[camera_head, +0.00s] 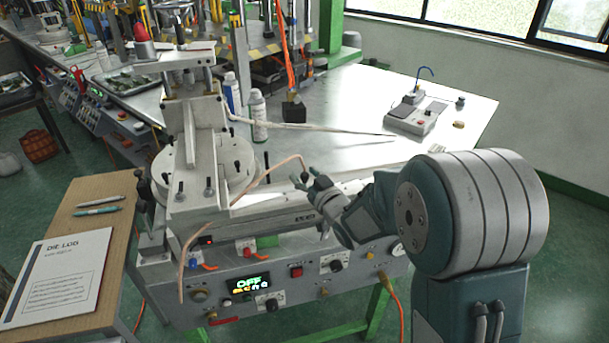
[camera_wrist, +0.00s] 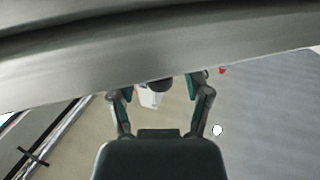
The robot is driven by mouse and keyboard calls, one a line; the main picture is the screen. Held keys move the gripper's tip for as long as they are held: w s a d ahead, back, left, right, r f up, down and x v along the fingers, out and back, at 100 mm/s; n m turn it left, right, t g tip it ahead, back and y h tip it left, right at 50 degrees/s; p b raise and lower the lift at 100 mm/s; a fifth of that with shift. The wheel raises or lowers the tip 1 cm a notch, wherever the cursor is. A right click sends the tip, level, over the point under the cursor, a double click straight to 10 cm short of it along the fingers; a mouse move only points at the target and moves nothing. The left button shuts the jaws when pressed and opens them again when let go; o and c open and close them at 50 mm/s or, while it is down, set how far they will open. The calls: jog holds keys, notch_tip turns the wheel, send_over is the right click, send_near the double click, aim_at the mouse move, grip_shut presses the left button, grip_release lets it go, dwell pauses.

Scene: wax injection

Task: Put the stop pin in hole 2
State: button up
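My gripper (camera_head: 311,184) is at the front right edge of the wax injection machine (camera_head: 225,195), reaching in from the right. In the wrist view its two fingers (camera_wrist: 160,90) stand apart. A small dark rounded piece (camera_wrist: 158,85) shows between them, with a gap on each side; a pale piece is just below it. In the head view a small dark knob (camera_head: 304,177) is by the fingertips; I cannot tell whether it is the stop pin. Several thin black pins, one at the front (camera_head: 180,188), stand upright on the machine. I cannot make out hole 2 or its number.
A thin copper-coloured tube (camera_head: 240,195) curves close to my gripper. A small grey device (camera_head: 416,115) sits on the clear right part of the metal table. A wooden side table (camera_head: 100,245) holds pens and a log sheet.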

jog(key=shift+s, duration=0.1)
jog(key=v, duration=1.1)
jog(key=shift+s+d, duration=0.2)
jog(key=shift+s, duration=0.1)
